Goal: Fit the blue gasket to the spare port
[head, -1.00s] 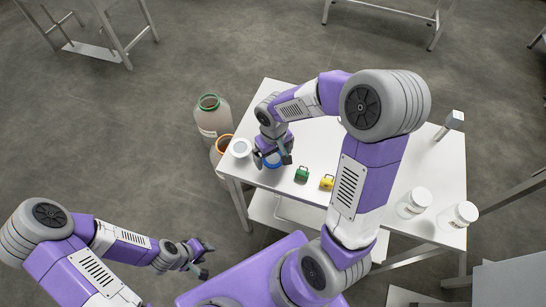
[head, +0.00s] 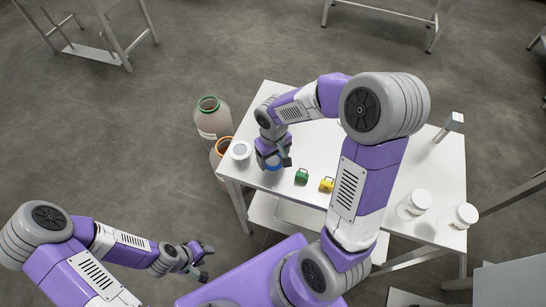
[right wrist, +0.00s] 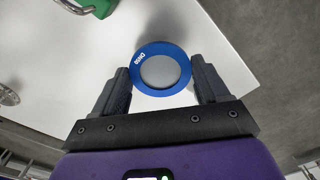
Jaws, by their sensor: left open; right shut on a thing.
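The blue gasket (right wrist: 138,64) is a flat ring with white lettering, around a plain grey middle. It sits between the fingertips of my right gripper (right wrist: 161,82), which is shut on it. In the head view the gasket (head: 275,166) shows as a bit of blue under my right gripper (head: 276,162), over the left part of the white table (head: 262,100). Whether it touches the table is unclear. My left gripper (head: 204,262) is open and empty, left of the table. I cannot tell which thing is the spare port.
A tank with a green rim (head: 208,104) and one with an orange rim (head: 224,144) stand left of the table. A white round container (head: 240,151) is left of my right gripper. Green (head: 302,176) and yellow (head: 327,184) padlocks, two white jars (head: 415,203) and a post (head: 451,123) are rightward.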

